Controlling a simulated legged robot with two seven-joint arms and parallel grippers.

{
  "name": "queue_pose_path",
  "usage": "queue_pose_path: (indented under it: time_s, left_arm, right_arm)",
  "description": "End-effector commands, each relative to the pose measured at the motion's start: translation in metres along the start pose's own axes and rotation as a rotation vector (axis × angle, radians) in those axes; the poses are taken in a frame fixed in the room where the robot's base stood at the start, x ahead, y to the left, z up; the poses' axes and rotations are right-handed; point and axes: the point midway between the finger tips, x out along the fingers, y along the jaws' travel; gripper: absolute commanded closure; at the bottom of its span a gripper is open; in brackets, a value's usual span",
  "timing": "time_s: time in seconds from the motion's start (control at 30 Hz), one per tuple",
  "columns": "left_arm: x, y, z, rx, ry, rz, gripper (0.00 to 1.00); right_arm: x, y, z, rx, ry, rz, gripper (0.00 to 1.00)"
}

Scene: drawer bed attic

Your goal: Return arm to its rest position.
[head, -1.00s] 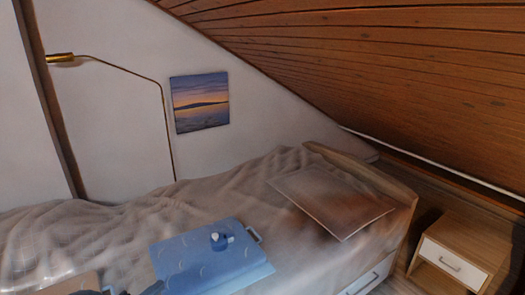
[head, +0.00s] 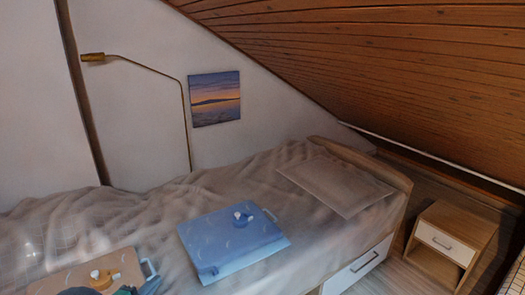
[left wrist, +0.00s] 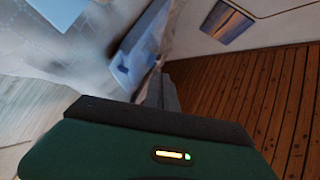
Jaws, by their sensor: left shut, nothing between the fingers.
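My left gripper (left wrist: 157,82) shows in the left wrist view as grey fingers closed together, with nothing between them. The fingers point up past the dark green wrist housing, with the bed and a blue case (left wrist: 135,50) beyond. In the head view only a dark green piece of my left arm shows at the bottom left edge, in front of a tan case. The fingers are hard to make out there. My right gripper is in neither view.
The bed (head: 130,215) holds a blue case (head: 225,255), a tan case (head: 70,278) and a flat pillow (head: 335,185). A brass lamp (head: 185,110) stands behind. A nightstand (head: 450,240) is at right, under the sloped wooden ceiling (head: 400,80).

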Motion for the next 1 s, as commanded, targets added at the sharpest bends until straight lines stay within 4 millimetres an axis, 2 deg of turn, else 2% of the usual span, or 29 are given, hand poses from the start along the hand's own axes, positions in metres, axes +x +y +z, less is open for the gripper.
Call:
queue_pose_path:
  time_s: [0.03, 0.2, 0.37, 0.47, 0.53, 0.6, 0.7, 0.8, 0.9, 1.0]
  left_arm:
    - [-0.001, -0.018, -0.003, -0.033, -0.033, 0.007, 1.0]
    - [-0.011, -0.056, -0.005, -0.214, -0.193, 0.052, 1.0]
    - [-0.034, -0.09, -0.026, -0.473, -0.383, 0.12, 1.0]
    - [-0.066, -0.11, -0.06, -0.701, -0.533, 0.189, 1.0]
    - [-0.104, -0.119, -0.1, -0.9, -0.665, 0.267, 1.0]
    - [-0.149, -0.117, -0.144, -1.085, -0.803, 0.356, 1.0]
    - [-0.203, -0.109, -0.195, -1.26, -0.961, 0.463, 1.0]
    - [-0.238, -0.101, -0.225, -1.357, -1.069, 0.532, 1.0]
    - [-0.255, -0.096, -0.238, -1.396, -1.12, 0.565, 1.0]
    - [-0.258, -0.092, -0.239, -1.404, -1.132, 0.572, 1.0]
  right_arm:
    - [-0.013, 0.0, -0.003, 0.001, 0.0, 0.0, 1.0]
    - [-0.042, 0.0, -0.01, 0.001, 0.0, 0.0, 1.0]
    - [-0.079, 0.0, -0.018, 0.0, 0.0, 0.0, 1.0]
    - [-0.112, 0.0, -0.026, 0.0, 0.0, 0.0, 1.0]
    - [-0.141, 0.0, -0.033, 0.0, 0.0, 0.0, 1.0]
    - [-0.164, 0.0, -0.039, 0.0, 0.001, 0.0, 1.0]
    - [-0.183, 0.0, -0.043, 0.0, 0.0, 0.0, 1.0]
    - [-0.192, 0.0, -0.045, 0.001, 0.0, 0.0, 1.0]
    - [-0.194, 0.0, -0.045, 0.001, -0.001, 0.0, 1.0]
    - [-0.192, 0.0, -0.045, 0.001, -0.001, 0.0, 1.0]
